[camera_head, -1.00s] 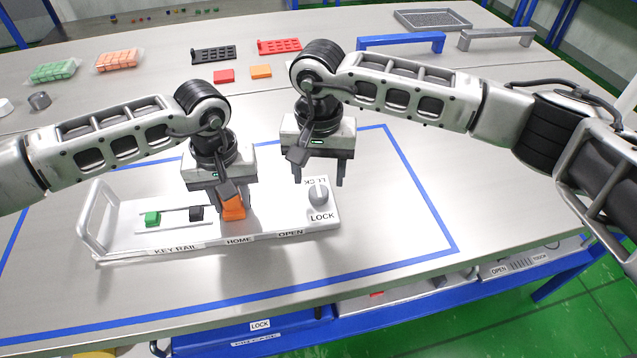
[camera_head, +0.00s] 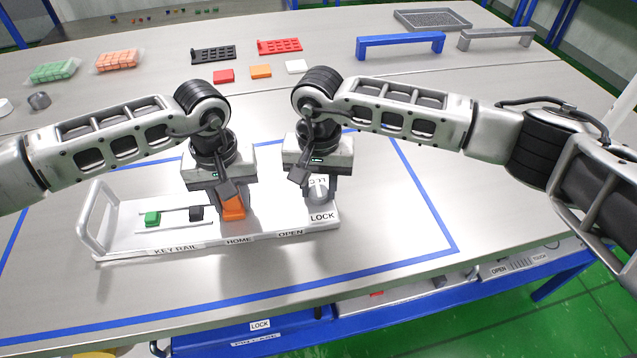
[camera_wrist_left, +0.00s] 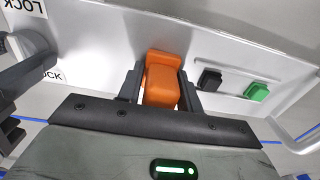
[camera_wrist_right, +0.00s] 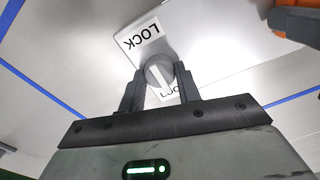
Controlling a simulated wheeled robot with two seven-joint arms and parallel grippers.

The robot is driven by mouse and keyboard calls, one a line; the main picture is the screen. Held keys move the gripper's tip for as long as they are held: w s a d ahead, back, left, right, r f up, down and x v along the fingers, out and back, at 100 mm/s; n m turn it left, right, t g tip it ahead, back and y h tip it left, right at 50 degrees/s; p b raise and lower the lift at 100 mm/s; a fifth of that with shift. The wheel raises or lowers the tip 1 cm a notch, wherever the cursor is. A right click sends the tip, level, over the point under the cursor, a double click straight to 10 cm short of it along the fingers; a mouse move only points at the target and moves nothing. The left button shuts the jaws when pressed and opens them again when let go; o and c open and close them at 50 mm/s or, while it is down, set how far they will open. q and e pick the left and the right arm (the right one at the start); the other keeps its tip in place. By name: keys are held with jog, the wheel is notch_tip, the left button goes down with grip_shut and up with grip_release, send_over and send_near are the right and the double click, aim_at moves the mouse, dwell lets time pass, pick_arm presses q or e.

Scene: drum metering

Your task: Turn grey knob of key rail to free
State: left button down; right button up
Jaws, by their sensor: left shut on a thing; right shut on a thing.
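The key rail (camera_head: 130,232) is a pale tray with a looped handle at its left end, lying on the table. Its grey knob (camera_head: 318,190) stands at the right end between two LOCK labels; it also shows in the right wrist view (camera_wrist_right: 158,74). My right gripper (camera_wrist_right: 160,85) is shut on the grey knob, one finger on each side. My left gripper (camera_wrist_left: 161,85) is shut on the orange block (camera_wrist_left: 162,78) on the rail near the HOME label. The black block (camera_head: 196,213) and green block (camera_head: 152,218) sit further left along the rail's slot.
Blue tape marks an area around the rail. The table in front of the rail is clear.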

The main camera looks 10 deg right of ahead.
aim_at(319, 191)
pick_arm(q)
jog(key=shift+r, duration=0.1)
pick_arm(e)
jog(key=shift+m, duration=0.3)
jog(key=m, duration=1.3)
jog(key=shift+s, duration=0.1)
jog(key=shift+m, duration=2.1)
jog(key=o, duration=1)
jog(key=shift+r, duration=0.15)
notch_tip(319, 191, up, 12)
jog(key=shift+f, duration=0.1)
